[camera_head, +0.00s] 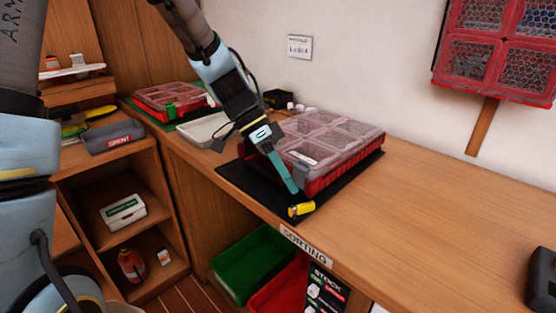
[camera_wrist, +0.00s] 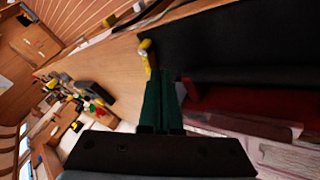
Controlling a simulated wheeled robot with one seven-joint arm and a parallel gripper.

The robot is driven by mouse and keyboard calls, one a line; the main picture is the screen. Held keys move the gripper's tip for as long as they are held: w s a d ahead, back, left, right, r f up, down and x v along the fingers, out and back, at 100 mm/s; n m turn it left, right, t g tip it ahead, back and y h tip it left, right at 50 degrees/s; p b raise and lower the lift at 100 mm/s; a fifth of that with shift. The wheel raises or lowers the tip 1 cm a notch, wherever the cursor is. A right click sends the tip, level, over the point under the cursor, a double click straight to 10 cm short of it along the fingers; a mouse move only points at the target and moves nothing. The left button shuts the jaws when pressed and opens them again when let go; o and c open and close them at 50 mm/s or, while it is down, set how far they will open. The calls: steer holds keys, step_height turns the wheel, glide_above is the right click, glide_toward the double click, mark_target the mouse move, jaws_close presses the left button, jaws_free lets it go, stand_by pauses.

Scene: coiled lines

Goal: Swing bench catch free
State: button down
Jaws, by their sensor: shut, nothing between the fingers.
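A red case with a clear compartment lid (camera_head: 330,137) lies on a black mat (camera_head: 240,178) on the wooden bench. Its lid looks shut. A dark grey tab (camera_head: 302,170) at its front edge, right beside my fingers, may be the catch; its position is hard to read. My gripper (camera_head: 294,190) points down at the case's front side, with its teal fingers together and empty. In the wrist view my gripper (camera_wrist: 163,73) is beside the red case wall (camera_wrist: 235,103). I cannot tell whether the fingers touch the case.
A small yellow-and-black object (camera_head: 301,209) lies at the mat's front corner, just past my fingertips. A second red case (camera_head: 167,97) lies at the back left. A red case (camera_head: 500,50) hangs on the wall. The bench to the right is clear except for a dark device (camera_head: 541,280).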

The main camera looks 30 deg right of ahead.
steer(key=shift+x, duration=1.3)
steer(key=shift+s+d+m+y, duration=0.15)
steer(key=shift+m+y, duration=0.25)
steer(key=shift+m, duration=0.4)
steer(key=shift+w+a, duration=0.5)
steer(key=shift+a, duration=0.15)
steer(key=shift+r, duration=0.1)
